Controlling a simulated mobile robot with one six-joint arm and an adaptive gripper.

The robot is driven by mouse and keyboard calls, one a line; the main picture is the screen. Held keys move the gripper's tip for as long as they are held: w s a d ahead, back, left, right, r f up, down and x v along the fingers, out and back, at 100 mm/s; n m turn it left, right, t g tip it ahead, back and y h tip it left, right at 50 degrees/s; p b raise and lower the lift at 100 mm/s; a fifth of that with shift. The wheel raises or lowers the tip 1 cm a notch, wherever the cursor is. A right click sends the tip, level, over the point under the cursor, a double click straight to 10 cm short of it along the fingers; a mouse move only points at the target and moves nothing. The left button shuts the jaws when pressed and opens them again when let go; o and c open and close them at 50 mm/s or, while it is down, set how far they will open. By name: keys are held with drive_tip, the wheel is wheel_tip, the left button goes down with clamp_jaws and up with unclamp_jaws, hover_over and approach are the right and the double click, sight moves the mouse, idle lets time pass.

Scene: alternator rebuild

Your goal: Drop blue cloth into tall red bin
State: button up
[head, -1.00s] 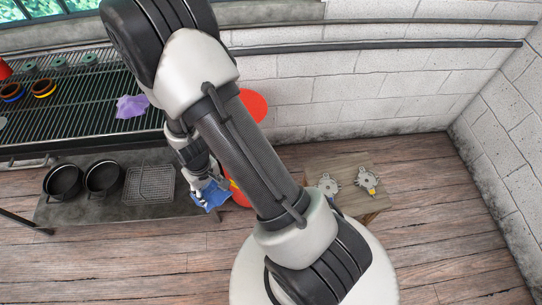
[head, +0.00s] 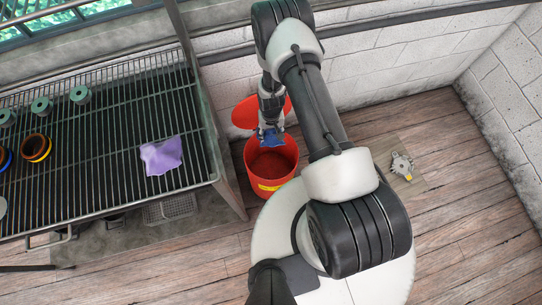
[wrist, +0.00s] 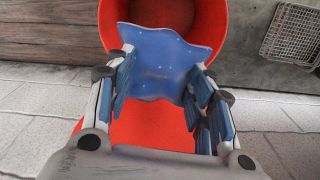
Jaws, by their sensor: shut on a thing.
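The blue cloth (wrist: 160,62) is between the fingers of my gripper (wrist: 160,85) in the wrist view. It spreads out past the fingertips with wavy edges. The head view shows my gripper (head: 270,136) shut on the cloth, above the tall red bin (head: 288,180). The bin is open, with its red lid (head: 247,112) raised at the back and a yellow label on its front. In the wrist view the bin's rim (wrist: 220,20) curves behind the cloth, and its opening is partly hidden by the cloth.
A slatted rack (head: 95,165) stands left of the bin, with a purple cloth (head: 162,156), green rings and dark rings on it. A wire basket (head: 170,208) sits on its lower shelf.

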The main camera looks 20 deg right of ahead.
drive_tip(key=f, duration=0.3)
drive_tip(key=shift+s, duration=0.2)
wheel_tip(320, 180, down, 6)
drive_tip(key=b, duration=0.3)
drive_tip(key=shift+r+b, duration=0.2)
drive_tip(key=shift+b, duration=0.2)
drive_tip(key=o, duration=1.1)
drive_tip(key=shift+r, duration=0.1)
wheel_tip(320, 180, up, 12)
drive_tip(key=shift+f, duration=0.1)
